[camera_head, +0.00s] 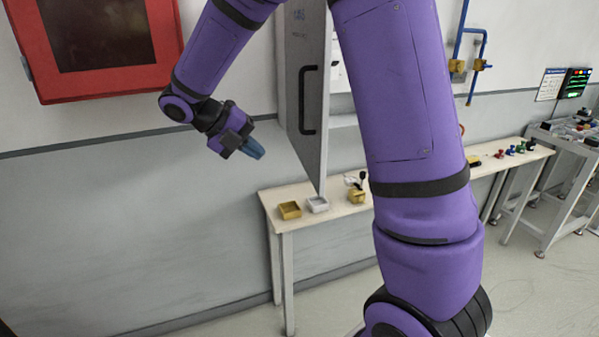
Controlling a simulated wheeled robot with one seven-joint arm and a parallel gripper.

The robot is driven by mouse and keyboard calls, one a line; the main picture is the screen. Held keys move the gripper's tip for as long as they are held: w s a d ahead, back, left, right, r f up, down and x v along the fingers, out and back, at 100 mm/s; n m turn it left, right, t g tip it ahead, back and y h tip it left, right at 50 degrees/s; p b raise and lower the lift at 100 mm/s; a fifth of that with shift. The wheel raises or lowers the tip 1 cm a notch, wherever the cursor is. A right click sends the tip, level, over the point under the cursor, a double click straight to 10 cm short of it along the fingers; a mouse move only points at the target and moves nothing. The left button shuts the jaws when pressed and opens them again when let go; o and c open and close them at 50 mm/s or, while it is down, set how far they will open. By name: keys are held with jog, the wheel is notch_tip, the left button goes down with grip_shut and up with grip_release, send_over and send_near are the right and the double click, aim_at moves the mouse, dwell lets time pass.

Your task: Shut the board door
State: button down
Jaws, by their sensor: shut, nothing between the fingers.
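The board door (304,90) is a tall grey panel with a black bar handle (307,100). It stands swung open, out from the wall, above a pale table. My purple arm hides most of the board behind it; only a narrow pale strip shows between door and arm. My gripper (254,150) has bluish fingers, shut and empty. It is in the air left of the door, lower than the handle and pointing down to the right. I see a gap between the fingers and the door in the picture.
The table (278,223) below the door bears a yellow tray (289,210), a grey tray (317,204) and a small yellow item (356,195). A red-framed panel (100,85) hangs on the wall at left. Blue pipes (484,45) are at right. Floor at lower left is clear.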

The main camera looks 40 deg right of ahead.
send_near(313, 177)
jog(key=shift+n, duration=0.3)
jog(key=x, duration=0.5)
jog(key=shift+a+f, duration=0.2)
jog(key=shift+f, duration=0.45)
jog(key=shift+s+d, duration=0.3)
jog(key=shift+d, duration=0.35)
jog(key=shift+d, duration=0.1)
